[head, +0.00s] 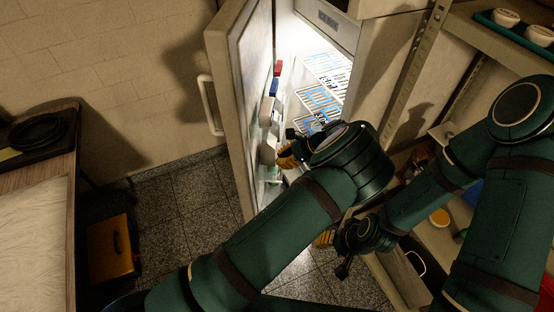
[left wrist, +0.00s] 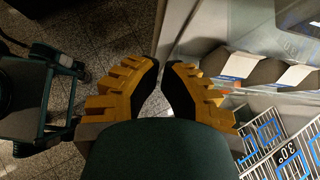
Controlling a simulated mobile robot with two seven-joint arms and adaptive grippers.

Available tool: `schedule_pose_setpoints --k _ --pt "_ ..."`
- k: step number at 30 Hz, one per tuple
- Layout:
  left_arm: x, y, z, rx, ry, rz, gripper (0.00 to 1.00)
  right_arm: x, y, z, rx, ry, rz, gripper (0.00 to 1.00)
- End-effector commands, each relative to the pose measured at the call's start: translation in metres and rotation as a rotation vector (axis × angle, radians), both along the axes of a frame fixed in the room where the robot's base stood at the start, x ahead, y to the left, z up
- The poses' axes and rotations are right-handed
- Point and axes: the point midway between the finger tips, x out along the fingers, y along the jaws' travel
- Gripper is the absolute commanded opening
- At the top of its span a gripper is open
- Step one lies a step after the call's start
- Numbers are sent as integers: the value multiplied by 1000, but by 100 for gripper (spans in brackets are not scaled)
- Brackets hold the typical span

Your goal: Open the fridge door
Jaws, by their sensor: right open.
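The fridge door (head: 237,85) stands open, swung out to the left of the lit fridge interior (head: 325,70). Its pale handle (head: 209,105) is on the outer face, with no gripper on it. My left gripper (head: 287,156) is in the opening beside the door's inner side, partly hidden by my wrist. In the left wrist view its yellow fingers (left wrist: 160,72) have their tips nearly together, with nothing held.
Door shelves hold small cartons (head: 269,108). Wire racks (head: 325,95) with labels are inside the fridge. Shelving (head: 480,30) with a tray of cups stands at right. A table (head: 40,200) and an orange case (head: 112,249) are at left. Tiled floor left of the door is clear.

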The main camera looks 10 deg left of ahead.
Motion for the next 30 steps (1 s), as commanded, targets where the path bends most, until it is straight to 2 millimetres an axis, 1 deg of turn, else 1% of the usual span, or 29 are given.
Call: schedule_pose_setpoints --k 3,12,18,21,24,30 --pt "-1 18 -17 2 3 4 0 -1 0 -3 0 2 2 47" --pt "-2 61 -57 1 2 4 0 -3 0 -8 2 6 4 47" --pt "-2 87 -56 -2 -1 4 0 -3 0 -9 2 7 5 47" --pt "-2 95 -56 -3 -1 5 0 -3 0 -9 2 7 5 47" --pt "-2 99 -56 -3 -1 4 0 -3 0 -9 2 7 5 47" --pt "-2 100 -55 -3 0 3 0 -3 0 -9 2 7 5 47"
